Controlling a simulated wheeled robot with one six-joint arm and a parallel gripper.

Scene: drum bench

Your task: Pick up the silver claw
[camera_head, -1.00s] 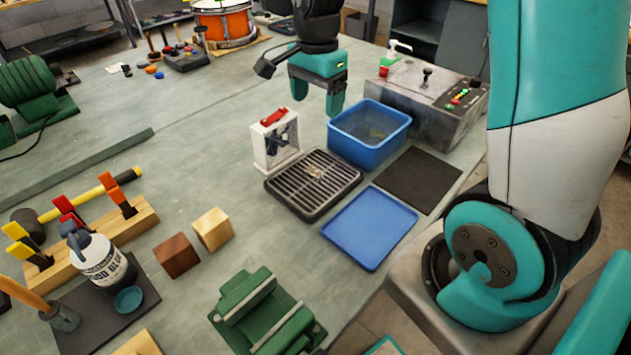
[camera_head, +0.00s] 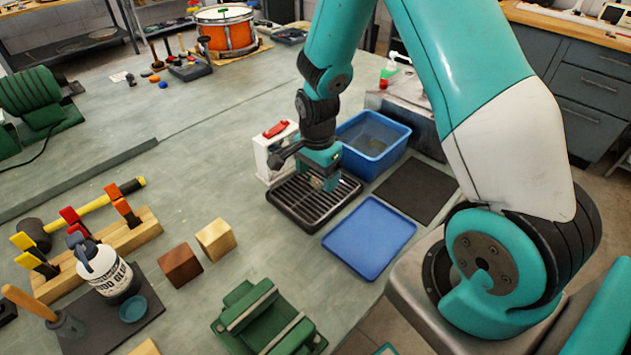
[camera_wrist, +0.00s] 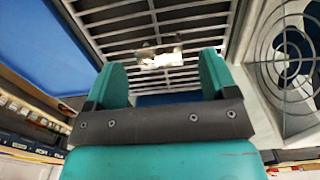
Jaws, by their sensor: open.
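The silver claw (camera_wrist: 160,59) is a small shiny metal piece lying on the dark slatted rack; it shows in the wrist view just beyond my fingertips, roughly midway between them. In the head view my gripper hides it. My gripper (camera_head: 325,184) is low over the rack (camera_head: 290,208), pointing down. In the wrist view my gripper (camera_wrist: 163,70) has its two teal fingers apart, with nothing held between them. I cannot tell whether the fingertips touch the rack.
A white box with a round grille (camera_wrist: 290,60) stands close beside the rack; its red top (camera_head: 276,129) shows behind my wrist. A blue bin (camera_head: 372,143) stands behind right, a flat blue tray (camera_head: 369,238) in front right. A dark mat (camera_head: 417,190) lies bare.

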